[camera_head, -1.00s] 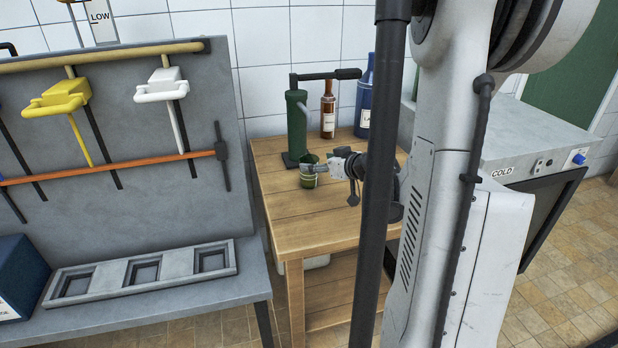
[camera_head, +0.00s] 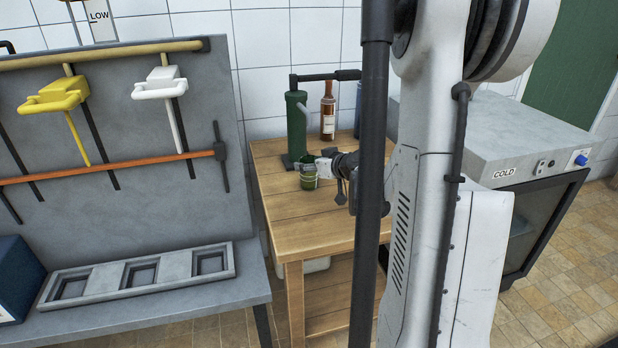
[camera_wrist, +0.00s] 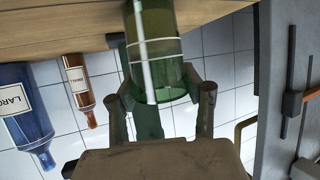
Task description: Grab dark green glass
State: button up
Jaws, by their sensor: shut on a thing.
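The dark green glass (camera_head: 308,180) is at the left end of my arm, over the wooden table near the base of the green pump-like device (camera_head: 296,128). My gripper (camera_head: 314,172) is shut on the glass. In the wrist view, which looks upside down, the green glass (camera_wrist: 155,55) fills the top middle between the two fingers of my gripper (camera_wrist: 160,100). The fingers sit on either side of it. I cannot tell whether the glass touches the table top.
The wooden table (camera_head: 318,225) has clear room at its front. A brown bottle (camera_head: 328,112) stands at the back; it also shows in the wrist view (camera_wrist: 78,85) beside a blue bottle (camera_wrist: 25,115). The grey rack bench (camera_head: 150,310) is on the left, a grey cabinet (camera_head: 530,130) on the right.

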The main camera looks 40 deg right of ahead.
jog(key=c, duration=0.3)
jog(key=shift+r, duration=0.15)
jog(key=shift+r+p, duration=0.6)
jog(key=shift+r, duration=0.5)
jog(key=shift+s+a+r+p, duration=0.15)
jog(key=shift+a+r+p, duration=0.55)
jog(key=shift+a+r, duration=0.95)
jog(key=shift+s+a+r+p, duration=0.2)
jog(key=shift+a+r+p, duration=0.75)
jog(key=shift+a, duration=1.2)
jog(key=shift+s+a+r+p, duration=0.15)
jog(key=shift+a+r+p, duration=0.35)
jog(key=shift+a+r, duration=1.25)
jog(key=shift+a+f, duration=0.1)
jog(key=shift+a, duration=0.15)
